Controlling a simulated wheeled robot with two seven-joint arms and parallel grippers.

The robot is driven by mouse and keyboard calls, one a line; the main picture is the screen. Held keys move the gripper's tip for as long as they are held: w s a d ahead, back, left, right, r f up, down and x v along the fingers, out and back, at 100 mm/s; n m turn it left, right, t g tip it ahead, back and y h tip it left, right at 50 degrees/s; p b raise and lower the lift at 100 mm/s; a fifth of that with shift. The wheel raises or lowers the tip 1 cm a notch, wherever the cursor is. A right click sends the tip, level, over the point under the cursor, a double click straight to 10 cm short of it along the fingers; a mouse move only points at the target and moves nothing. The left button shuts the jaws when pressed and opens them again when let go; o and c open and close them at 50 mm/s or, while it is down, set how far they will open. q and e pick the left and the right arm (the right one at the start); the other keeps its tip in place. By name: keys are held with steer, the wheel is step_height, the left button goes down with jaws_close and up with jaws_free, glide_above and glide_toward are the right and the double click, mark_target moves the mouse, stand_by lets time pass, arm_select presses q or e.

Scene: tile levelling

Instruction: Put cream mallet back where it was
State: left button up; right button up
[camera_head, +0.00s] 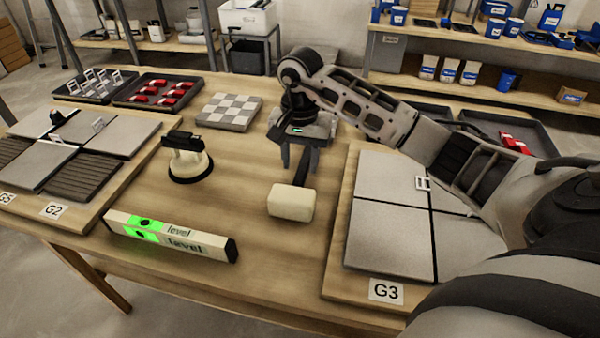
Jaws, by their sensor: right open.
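The cream mallet (291,203) lies on the wooden table, its block head toward me. Its dark handle (302,181) runs back from the head to beneath my right gripper. My right gripper (300,168) points down with its fingers apart, over or around the far part of the handle. I cannot tell whether the fingers touch the handle. The gripper hides the handle's far end. My left gripper is not in view.
A level (170,237) and a suction lifter (190,163) stand left of the mallet. Tiled board G3 (385,290) lies close on the right, under my right arm. Another tiled board (125,170) is at left. A checkered tile (229,112) and trays (155,92) sit behind.

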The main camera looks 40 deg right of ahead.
mark_target(300, 174)
step_height(300, 174, up, 7)
steer(key=shift+r, duration=0.2)
stand_by(0.5)
